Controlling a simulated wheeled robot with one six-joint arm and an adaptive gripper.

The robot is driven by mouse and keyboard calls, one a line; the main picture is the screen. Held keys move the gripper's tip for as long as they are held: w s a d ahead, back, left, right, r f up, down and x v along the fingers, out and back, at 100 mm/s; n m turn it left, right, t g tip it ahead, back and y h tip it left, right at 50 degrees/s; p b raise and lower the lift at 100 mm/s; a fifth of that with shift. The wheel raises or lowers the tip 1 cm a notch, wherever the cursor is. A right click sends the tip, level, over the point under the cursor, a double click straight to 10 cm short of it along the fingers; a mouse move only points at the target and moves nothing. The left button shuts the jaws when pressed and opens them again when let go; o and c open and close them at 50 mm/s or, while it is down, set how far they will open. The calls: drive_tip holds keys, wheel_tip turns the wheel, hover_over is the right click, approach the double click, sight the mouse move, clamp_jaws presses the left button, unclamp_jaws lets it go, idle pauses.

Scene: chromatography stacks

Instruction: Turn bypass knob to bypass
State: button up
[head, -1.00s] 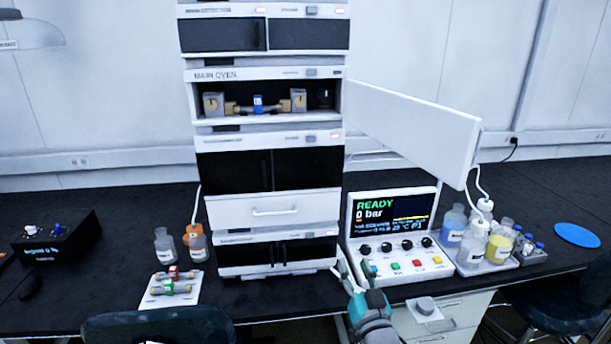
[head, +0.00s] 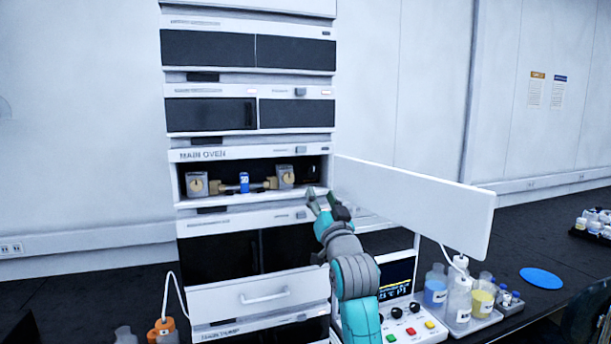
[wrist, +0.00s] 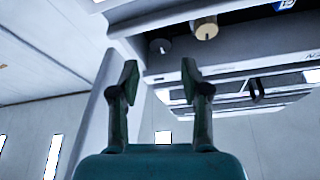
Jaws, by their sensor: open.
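The main oven (head: 250,154) stands with its door swung out to the right. Inside are a left block (head: 197,185) and a right block (head: 286,176), each with a round gold-coloured knob face. A column with a blue tag (head: 244,182) lies between them. No bypass label is readable, so I cannot tell which knob is the bypass knob. My gripper (head: 322,197) is open and empty, just below and right of the right block, near the oven's lower front edge. In the wrist view my gripper (wrist: 159,75) points toward the oven, with a gold knob (wrist: 206,28) above and apart from it.
The open oven door (head: 415,207) stands close to the right of my gripper. Below is a control panel (head: 418,330) with a screen, partly hidden by my arm. Bottles (head: 460,300) stand at its right. A blue disc (head: 541,278) lies on the dark bench.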

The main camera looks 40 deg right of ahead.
sight(313, 176)
drive_tip(key=x, duration=1)
drive_tip(key=shift+w, duration=0.15)
drive_tip(key=shift+c, duration=0.3)
drive_tip(key=c, duration=0.8)
